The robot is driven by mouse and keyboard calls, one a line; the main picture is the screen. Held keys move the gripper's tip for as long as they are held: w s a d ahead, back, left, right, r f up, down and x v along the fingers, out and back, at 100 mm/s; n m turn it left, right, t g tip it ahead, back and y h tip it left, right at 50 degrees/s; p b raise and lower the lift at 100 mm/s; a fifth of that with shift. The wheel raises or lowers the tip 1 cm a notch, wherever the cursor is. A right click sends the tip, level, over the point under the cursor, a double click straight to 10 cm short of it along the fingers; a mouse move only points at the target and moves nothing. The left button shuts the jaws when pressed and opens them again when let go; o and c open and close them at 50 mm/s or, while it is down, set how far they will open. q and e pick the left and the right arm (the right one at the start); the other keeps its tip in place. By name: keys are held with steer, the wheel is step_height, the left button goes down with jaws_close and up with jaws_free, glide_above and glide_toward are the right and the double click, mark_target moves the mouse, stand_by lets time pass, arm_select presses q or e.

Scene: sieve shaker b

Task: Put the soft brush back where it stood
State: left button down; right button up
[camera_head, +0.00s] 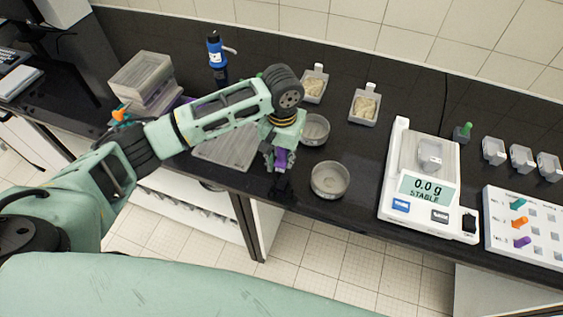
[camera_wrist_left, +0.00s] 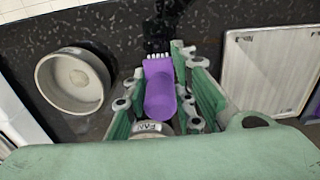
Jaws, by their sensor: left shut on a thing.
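My left gripper (camera_head: 281,162) is shut on the purple handle of the soft brush (camera_head: 280,159), near the front edge of the black counter. In the left wrist view the purple handle (camera_wrist_left: 160,92) lies between the fingers (camera_wrist_left: 162,100), with a strip of pale bristles at its far end. A black piece (camera_head: 281,186) shows just beyond the purple part, close to the counter edge. I cannot tell whether it is part of the brush or a separate stand, or whether they touch. My right gripper is not in view.
Two round metal pans (camera_head: 330,181) (camera_head: 314,129) stand right of the gripper. A flat grey plate (camera_head: 226,152) lies left. A balance (camera_head: 397,214) reading 0.0 g, sample trays (camera_head: 364,107) and a peg board (camera_head: 490,222) stand further right. A blue bottle (camera_head: 216,60) stands behind my arm.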

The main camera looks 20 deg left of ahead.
mark_target(282, 164)
arm_select(q)
step_height(282, 164, down, 3)
steer(key=shift+f+p, duration=0.15)
steer(key=shift+p, duration=0.5)
steer(key=shift+f, duration=0.4)
steer(key=shift+f, duration=0.1)
steer(key=c, duration=1.5)
jaws_free()
steer(key=shift+o, duration=0.2)
step_height(282, 164, up, 11)
steer(key=b, duration=0.3)
steer(key=shift+r, duration=0.65)
